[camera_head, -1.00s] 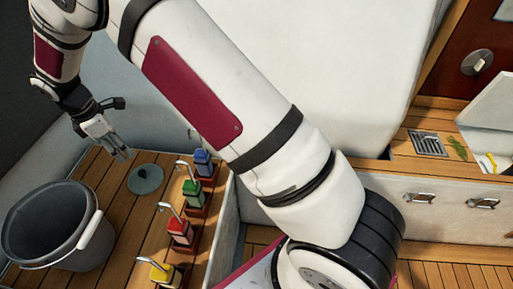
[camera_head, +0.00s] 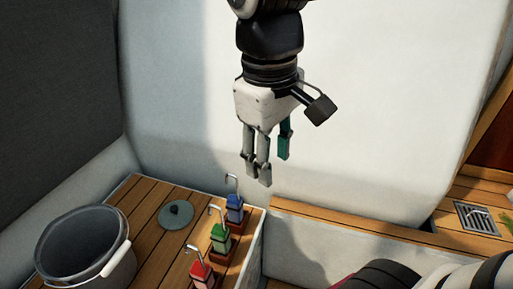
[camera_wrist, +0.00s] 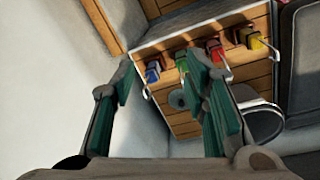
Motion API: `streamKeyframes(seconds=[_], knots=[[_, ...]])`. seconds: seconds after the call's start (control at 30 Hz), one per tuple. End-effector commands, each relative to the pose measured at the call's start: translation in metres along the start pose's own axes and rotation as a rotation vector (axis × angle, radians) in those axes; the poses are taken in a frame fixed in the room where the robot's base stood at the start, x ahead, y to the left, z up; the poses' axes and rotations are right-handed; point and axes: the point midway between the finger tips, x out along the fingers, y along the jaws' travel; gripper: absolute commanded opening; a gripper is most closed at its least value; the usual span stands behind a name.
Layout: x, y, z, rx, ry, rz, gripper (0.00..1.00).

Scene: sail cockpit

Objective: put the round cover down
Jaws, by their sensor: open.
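The round cover (camera_head: 176,214) is a grey-green disc with a small knob. It lies flat on the wooden bench top (camera_head: 150,196), between the bucket and the coloured blocks. It also shows in the wrist view (camera_wrist: 177,99), partly hidden behind a finger. My gripper (camera_head: 268,168) is open and empty. It hangs fingers down, high above the bench, up and to the right of the cover in the head view. In the wrist view its green-padded fingers (camera_wrist: 165,108) stand wide apart with nothing between them.
A grey bucket (camera_head: 75,245) with a white handle stands left of the cover. Blue (camera_head: 235,208), green (camera_head: 221,238) and red (camera_head: 201,274) padlock-like blocks with metal hooks line the bench's right edge. A yellow one (camera_wrist: 255,41) shows in the wrist view. A drain grate (camera_head: 476,218) is at right.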

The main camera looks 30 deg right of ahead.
Motion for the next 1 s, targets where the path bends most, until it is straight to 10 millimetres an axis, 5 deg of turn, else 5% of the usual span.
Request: streamKeyframes(seconds=[0.2, 0.4, 1.0], knots=[[0.007, -0.020, 0.080, 0.249, 0.033, -0.038, 0.41], [0.019, -0.035, 0.116, 0.377, 0.045, -0.064, 0.41], [0.022, -0.038, 0.122, 0.403, 0.047, -0.070, 0.41]])
